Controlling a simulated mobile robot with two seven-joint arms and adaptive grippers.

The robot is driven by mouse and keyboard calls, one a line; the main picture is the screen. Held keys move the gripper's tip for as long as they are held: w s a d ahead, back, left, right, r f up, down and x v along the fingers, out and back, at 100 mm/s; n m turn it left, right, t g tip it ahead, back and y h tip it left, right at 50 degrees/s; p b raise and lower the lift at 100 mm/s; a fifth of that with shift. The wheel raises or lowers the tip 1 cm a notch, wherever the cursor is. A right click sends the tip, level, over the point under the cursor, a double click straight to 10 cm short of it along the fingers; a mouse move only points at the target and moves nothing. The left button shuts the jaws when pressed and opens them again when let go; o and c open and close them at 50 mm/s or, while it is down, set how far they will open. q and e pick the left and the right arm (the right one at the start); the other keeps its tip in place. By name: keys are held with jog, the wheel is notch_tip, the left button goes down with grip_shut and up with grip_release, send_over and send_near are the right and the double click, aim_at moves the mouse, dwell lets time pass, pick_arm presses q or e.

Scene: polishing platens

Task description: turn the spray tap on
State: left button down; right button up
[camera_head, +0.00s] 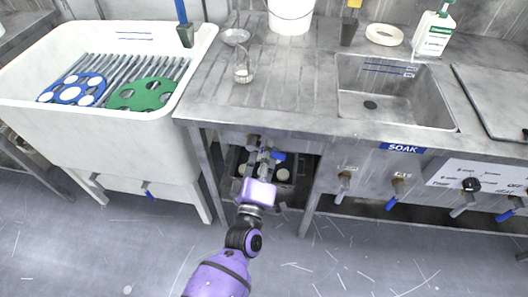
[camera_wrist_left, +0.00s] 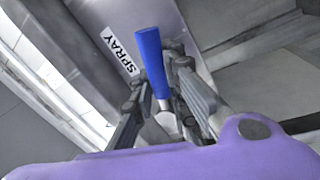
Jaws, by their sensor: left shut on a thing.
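The spray tap has a blue lever (camera_wrist_left: 152,58), seen in the left wrist view beside a white label (camera_wrist_left: 120,50) reading SPRAY. The lever also shows in the head view (camera_head: 278,156), under the front edge of the bench. My left gripper (camera_head: 265,153) reaches up to it from below. In the left wrist view the gripper's fingers (camera_wrist_left: 163,88) lie on either side of the lever and are shut on it. The tap's body is mostly hidden behind the fingers. My right gripper is not in view.
A white tub (camera_head: 75,135) with a blue and a green disc stands at the left. Other taps (camera_head: 344,182) line the front to the right.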

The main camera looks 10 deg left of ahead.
pick_arm(q)
jog(key=shift+d+r+n+y, duration=0.1)
jog(key=shift+r+n+y, duration=0.1)
jog(key=shift+n, duration=0.5)
jog(key=shift+r+n+y, duration=0.1)
jog(key=shift+r+n, duration=0.1)
jog(key=shift+n, duration=0.5)
jog(key=c, duration=1.7)
grip_release()
jog(key=s, duration=0.4)
jog(key=s+f, duration=0.1)
jog(key=s, duration=0.3)
jog(key=s+f, duration=0.1)
jog(key=s, duration=0.3)
jog(key=shift+f, duration=0.1)
jog(key=shift+w, duration=0.1)
